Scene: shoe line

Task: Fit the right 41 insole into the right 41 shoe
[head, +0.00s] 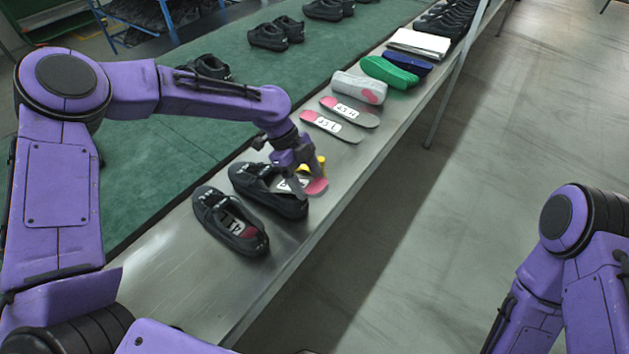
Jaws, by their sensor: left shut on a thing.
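Two black shoes stand side by side on the metal bench, heels toward me. The left-hand shoe (218,212) has an insole with a pink heel and a white label (236,226) inside it. My left gripper (305,189) is shut on another insole (318,186), with a pink end and a white label, at the heel end of the right-hand shoe (246,180). Part of this insole is hidden by the fingers; I cannot tell how far it lies inside the shoe. The printed sizes are too small to read surely. My right arm shows at lower right, its gripper out of view.
Two flat insoles (331,127) (350,112) lie farther up the bench (172,268). Beyond are a grey-and-pink piece (359,87), a green piece (389,72), a blue piece (414,64) and white sheets (419,43). A yellow thing shows behind my left gripper. Black shoes stand on the green belt (215,128).

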